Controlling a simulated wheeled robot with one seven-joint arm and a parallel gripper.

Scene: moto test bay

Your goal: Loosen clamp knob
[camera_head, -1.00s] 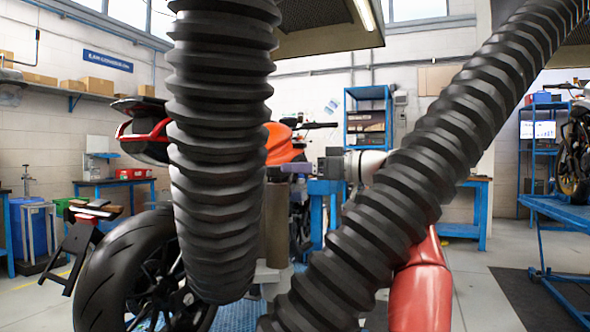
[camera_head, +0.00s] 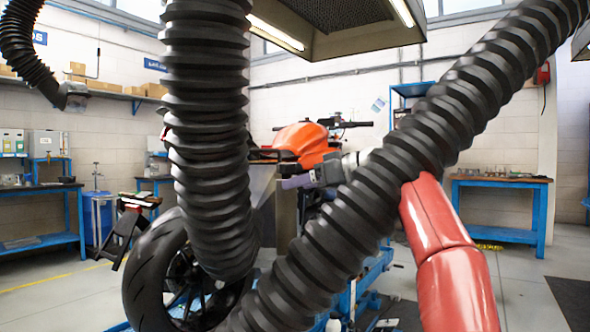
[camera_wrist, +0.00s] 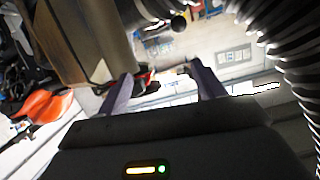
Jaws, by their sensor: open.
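My gripper (camera_head: 284,183) is open beside a tall brownish metal sleeve (camera_head: 286,215) in the head view. In the wrist view its two purple fingers (camera_wrist: 160,70) are spread with nothing held between them. The metal sleeve (camera_wrist: 75,40) stands close to the left finger there; I cannot tell whether they touch. A small dark ball-ended knob (camera_wrist: 178,23) shows beyond the fingertips, near the top; I cannot tell for sure that it is the clamp knob. No clamp knob can be made out in the head view, where black hoses hide much of the area.
A thick ribbed hose (camera_head: 207,130) hangs in front of the motorbike, and another (camera_head: 400,165) crosses diagonally before my arm. The motorbike has an orange tank (camera_head: 302,141) and a black rear tyre (camera_head: 150,270). A blue workbench (camera_head: 500,208) stands at right. Floor is open there.

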